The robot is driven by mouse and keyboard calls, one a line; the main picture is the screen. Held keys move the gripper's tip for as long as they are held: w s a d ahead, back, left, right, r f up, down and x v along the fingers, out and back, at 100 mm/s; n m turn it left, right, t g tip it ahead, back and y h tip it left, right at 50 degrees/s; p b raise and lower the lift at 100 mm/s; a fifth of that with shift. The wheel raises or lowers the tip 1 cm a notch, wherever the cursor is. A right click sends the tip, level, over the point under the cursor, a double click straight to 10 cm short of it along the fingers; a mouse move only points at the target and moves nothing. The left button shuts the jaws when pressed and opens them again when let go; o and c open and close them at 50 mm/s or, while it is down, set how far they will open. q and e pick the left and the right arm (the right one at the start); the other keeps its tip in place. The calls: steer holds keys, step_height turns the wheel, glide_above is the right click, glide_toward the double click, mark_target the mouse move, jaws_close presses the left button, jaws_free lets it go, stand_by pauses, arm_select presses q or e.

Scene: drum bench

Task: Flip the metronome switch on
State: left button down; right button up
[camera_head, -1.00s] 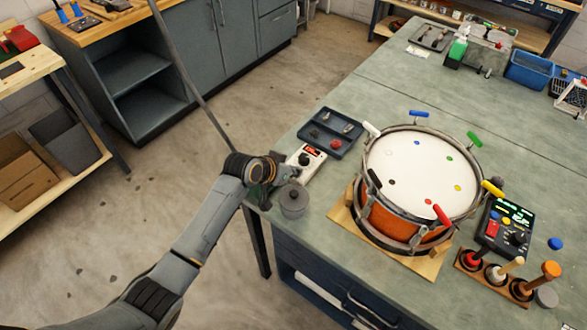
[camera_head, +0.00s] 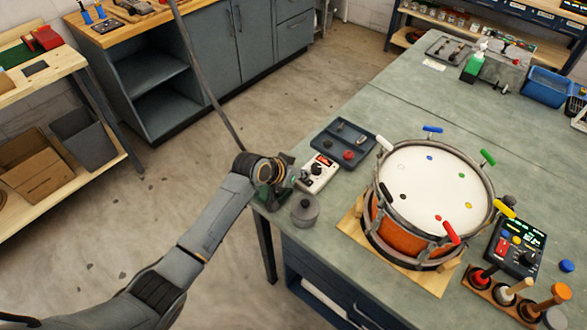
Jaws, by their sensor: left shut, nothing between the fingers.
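A small white box (camera_head: 319,171) with a red display and a black knob, seemingly the metronome, lies near the bench's left edge. Its switch is too small to make out. My left gripper (camera_head: 289,174) is at the box's left end, shut and empty. The wrist partly hides the fingers, and I cannot tell whether they touch the box. A black device (camera_head: 515,246) with a green display and coloured buttons stands right of the drum. My right gripper is not in view.
A grey lidded pot (camera_head: 305,209) stands close below the gripper. A dark tray (camera_head: 345,140) with small parts lies behind the box. The drum (camera_head: 400,232) on its wooden base stands to the right. A rack (camera_head: 497,291) of mallets is at the lower right.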

arm_select(q)
step_height(320, 180, up, 4)
steer(key=p, duration=0.2)
steer(key=shift+d+f+p, duration=0.1)
steer(key=shift+f+p, duration=0.1)
steer(key=shift+p, duration=0.1)
steer(key=s+d+b+v, duration=0.1)
steer(key=b+v, duration=0.1)
steer(key=v, duration=0.7)
steer(key=shift+s, duration=0.4)
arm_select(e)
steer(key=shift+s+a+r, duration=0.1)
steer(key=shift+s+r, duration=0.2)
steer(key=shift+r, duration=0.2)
